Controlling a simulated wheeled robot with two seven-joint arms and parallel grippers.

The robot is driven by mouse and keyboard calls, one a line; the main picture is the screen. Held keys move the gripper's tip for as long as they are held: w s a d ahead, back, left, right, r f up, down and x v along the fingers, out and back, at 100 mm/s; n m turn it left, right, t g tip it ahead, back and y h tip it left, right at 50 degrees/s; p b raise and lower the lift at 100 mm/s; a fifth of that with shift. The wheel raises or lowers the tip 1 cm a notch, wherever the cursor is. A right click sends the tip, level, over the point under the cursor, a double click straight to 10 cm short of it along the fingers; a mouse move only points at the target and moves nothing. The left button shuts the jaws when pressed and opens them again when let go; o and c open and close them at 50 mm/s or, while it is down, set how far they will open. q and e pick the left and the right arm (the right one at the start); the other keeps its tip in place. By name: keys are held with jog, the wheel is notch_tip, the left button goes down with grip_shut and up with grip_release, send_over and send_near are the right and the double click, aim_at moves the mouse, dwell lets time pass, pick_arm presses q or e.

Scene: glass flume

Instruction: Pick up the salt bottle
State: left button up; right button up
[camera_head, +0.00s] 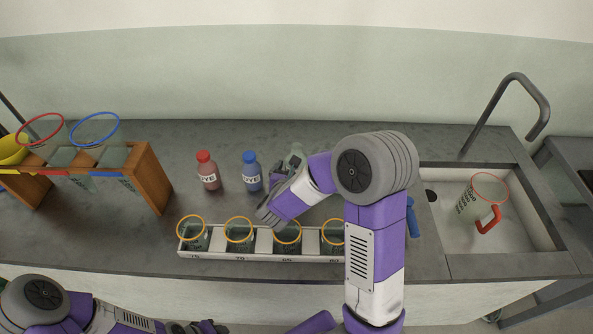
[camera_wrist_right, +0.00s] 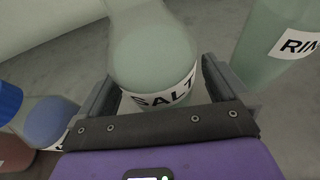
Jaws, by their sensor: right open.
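The salt bottle (camera_wrist_right: 150,50) is pale green and translucent with a white label reading "SALT", in the right wrist view. It stands between the fingers of my right gripper (camera_wrist_right: 160,78), which is open, one finger on each side. I cannot tell whether either finger touches it. My left gripper (camera_head: 205,327) is at the bottom edge of the head view, only partly visible, away from the bottles.
A blue dye bottle (camera_head: 251,172) and a red one (camera_head: 207,170) stand left of the salt; a rinse bottle (camera_wrist_right: 278,40) stands close right. In front is a white rack (camera_head: 215,254) of beakers. A wooden stand (camera_head: 152,178) is left, a sink (camera_head: 520,235) right.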

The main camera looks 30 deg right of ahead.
jog(key=c, duration=1.1)
